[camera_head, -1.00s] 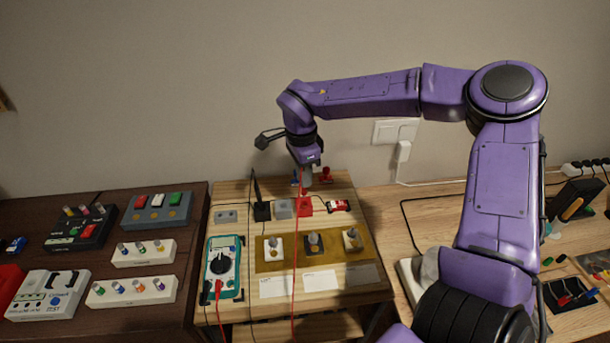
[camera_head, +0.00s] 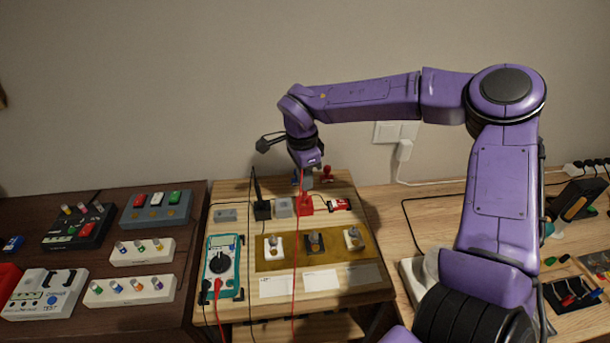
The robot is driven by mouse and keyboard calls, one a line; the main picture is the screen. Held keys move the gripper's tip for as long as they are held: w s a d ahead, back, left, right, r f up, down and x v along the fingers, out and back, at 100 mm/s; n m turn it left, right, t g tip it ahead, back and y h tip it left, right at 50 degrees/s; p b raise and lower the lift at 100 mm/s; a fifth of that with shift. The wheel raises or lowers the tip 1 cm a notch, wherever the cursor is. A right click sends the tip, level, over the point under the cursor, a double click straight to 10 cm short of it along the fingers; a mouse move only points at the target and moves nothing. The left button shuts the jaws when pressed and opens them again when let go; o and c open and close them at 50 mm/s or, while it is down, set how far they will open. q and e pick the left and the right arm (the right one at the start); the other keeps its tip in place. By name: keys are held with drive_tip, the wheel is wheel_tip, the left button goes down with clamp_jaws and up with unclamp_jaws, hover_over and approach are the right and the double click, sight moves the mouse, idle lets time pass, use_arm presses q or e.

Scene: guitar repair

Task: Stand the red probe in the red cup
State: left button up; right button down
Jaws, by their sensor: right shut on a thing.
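The red cup (camera_head: 306,208) is a small red block on the wooden board, at the back middle. My right gripper (camera_head: 305,183) points down just above and behind it, shut on the red probe (camera_head: 301,186). The probe is thin and mostly hidden by the gripper; its lower part shows in front of the cup's top. I cannot tell whether its tip is inside the cup. Its red cable hangs forward across the board. My left gripper is not in view.
A black probe stands in a black cup (camera_head: 262,211) just left, beside a grey block (camera_head: 284,208). A teal multimeter (camera_head: 222,267) lies front left. Three switches stand on a brass plate (camera_head: 328,260) in front.

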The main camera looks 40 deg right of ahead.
sight(305, 195)
idle(0.4)
drive_tip(key=shift+p, duration=0.4)
drive_tip(key=shift+f+b, duration=0.4)
drive_tip(key=shift+f, duration=1.3)
drive_tip(key=c, duration=0.7)
unclamp_jaws()
